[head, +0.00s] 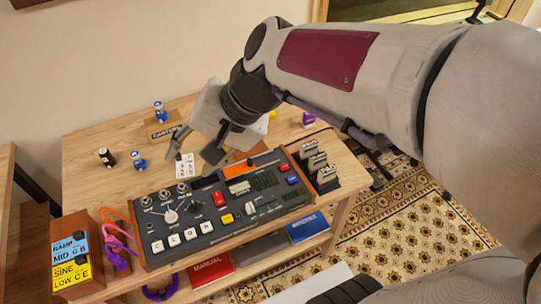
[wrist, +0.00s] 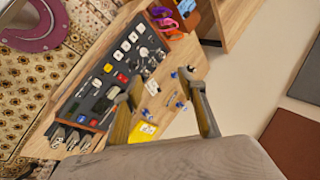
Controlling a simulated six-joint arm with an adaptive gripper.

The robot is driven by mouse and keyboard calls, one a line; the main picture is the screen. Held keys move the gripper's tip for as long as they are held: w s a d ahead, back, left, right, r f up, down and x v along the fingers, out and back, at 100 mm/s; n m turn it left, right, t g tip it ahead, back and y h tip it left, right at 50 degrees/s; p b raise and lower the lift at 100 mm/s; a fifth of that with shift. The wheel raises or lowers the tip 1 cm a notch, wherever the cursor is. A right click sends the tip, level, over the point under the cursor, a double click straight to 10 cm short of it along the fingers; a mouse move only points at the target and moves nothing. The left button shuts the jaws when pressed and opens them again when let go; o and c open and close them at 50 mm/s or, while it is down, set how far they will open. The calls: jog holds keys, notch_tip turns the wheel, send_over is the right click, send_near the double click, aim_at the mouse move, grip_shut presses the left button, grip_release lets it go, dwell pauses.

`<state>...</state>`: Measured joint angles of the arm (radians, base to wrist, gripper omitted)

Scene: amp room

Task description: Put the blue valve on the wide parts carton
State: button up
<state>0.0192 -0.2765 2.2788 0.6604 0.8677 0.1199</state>
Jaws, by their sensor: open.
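A small blue-and-white valve (head: 139,162) stands on the wooden bench, left of my gripper. Another blue-topped piece (head: 159,112) stands farther back, at a small brown box with a lettered white label (head: 166,131); I cannot tell whether it is on the box or behind it. This box may be the wide parts carton, but its label is too small to read surely. My gripper (head: 192,154) is open and empty above the bench, behind the control panel. In the wrist view its two fingers (wrist: 162,80) are spread, with small blue pieces (wrist: 180,105) beyond them.
A black-and-white piece (head: 107,158) stands at left. A white card (head: 184,166) lies below the gripper. The large control panel (head: 225,205) fills the bench front. A purple piece (head: 308,119) stands at the back right. The back left of the bench is mostly clear.

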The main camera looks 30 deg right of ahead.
jog(key=s+d+n+t+h, duration=0.1)
jog(key=s+d+n+h, duration=0.4)
jog(key=s+d, duration=0.6)
jog(key=shift+s+d+f+n+h, duration=0.3)
jog(key=shift+s+d+f+n, duration=0.1)
jog(key=shift+s+f, duration=0.1)
